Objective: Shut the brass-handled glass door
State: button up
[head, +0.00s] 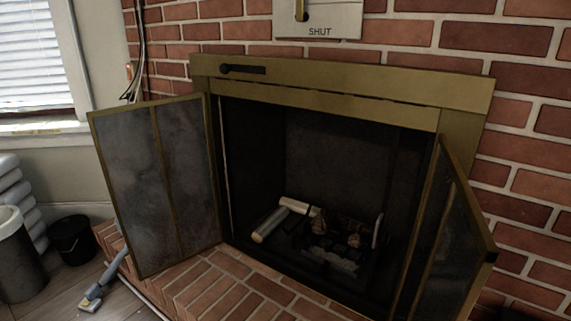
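A fireplace has two brass-framed glass doors, both standing open. The left glass door (185,185) swings out to the left of the opening, with dark, smoky panes and a vertical bar down its middle. The right glass door (455,240) swings out toward me at the right and shows at a steep angle. I cannot make out a distinct handle on either door. The brass surround (350,85) frames the dark firebox. My gripper is not in view.
Logs (275,220) lie in the firebox. A brick hearth (225,285) runs below the doors. A blue-grey long-handled tool (100,286) leans at lower left, near a black bucket (75,240) and a grey bin (18,255). A "SHUT" plate (335,18) hangs above.

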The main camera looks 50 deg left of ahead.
aim_at(130, 144)
jog(key=u, duration=1.85)
jog(key=i+j+u, duration=0.15)
jog(key=i+j, duration=0.25)
jog(key=j, duration=0.3)
jog(key=i+j+u, duration=0.2)
jog(key=i+j, duration=0.25)
jog(key=j, duration=0.25)
jog(key=i+j+u, duration=0.15)
jog(key=i+j, duration=0.35)
jog(key=j, duration=0.1)
